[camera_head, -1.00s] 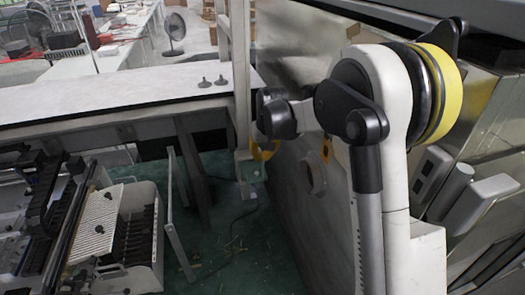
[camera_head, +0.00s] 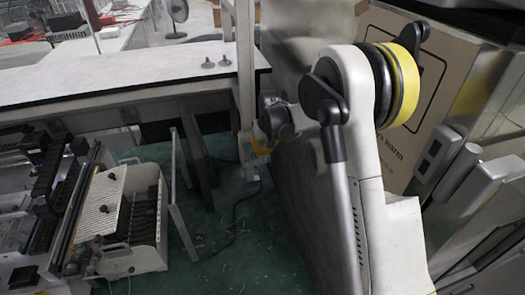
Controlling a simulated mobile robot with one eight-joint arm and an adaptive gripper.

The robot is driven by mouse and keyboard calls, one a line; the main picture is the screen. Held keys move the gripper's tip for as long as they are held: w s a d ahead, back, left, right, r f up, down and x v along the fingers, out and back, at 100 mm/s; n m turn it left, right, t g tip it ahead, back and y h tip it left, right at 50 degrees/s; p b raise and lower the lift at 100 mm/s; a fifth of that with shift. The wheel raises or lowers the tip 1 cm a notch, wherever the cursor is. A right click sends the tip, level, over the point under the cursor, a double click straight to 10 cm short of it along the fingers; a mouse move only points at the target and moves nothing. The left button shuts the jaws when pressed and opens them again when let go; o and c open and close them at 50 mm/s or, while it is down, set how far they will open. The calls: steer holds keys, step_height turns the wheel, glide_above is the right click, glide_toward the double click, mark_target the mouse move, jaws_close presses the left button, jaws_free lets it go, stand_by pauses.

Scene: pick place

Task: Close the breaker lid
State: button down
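No breaker lid can be made out for certain. At the lower left is a white box-like unit (camera_head: 140,258) with a pale ribbed panel (camera_head: 100,205) tilted beside a row of dark slots; I cannot tell if this is the breaker. My white arm with a yellow band fills the right of the view. My gripper's fingers cannot be made out there, nor anything held.
A long white worktop (camera_head: 120,75) crosses the upper left, with two small dark knobs near its right end. A metal post (camera_head: 245,70) stands behind my arm. A cardboard box (camera_head: 405,95) is at the right. Green floor (camera_head: 235,245) with scattered debris lies open at the bottom middle.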

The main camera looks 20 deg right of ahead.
steer(key=shift+s+f+t+b, duration=0.2)
steer(key=shift+f+t+b, duration=0.2)
steer(key=shift+b, duration=0.15)
